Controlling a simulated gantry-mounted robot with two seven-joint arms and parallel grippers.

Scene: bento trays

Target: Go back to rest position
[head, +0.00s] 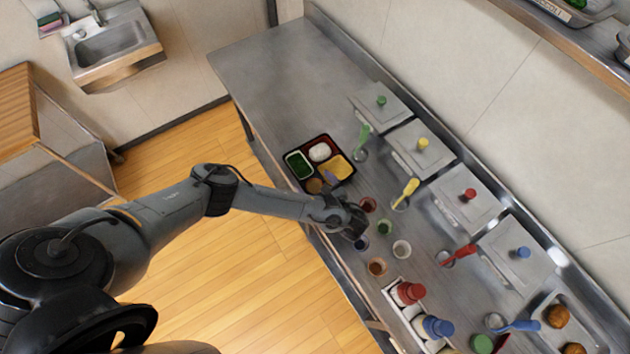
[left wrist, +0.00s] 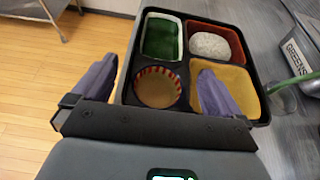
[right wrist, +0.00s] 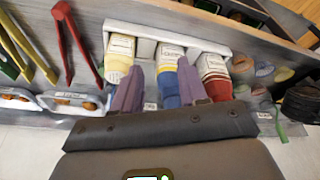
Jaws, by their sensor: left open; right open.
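My right gripper (right wrist: 160,80) is open in the right wrist view, over the squeeze bottles, and out of the head view.
Yellow (right wrist: 119,58), blue (right wrist: 168,75) and red (right wrist: 213,75) bottles stand in a white rack below my right gripper. Several small cups (head: 402,249), coloured utensils (head: 411,188) and lidded containers (head: 422,147) line the counter. The counter's far left end is clear.

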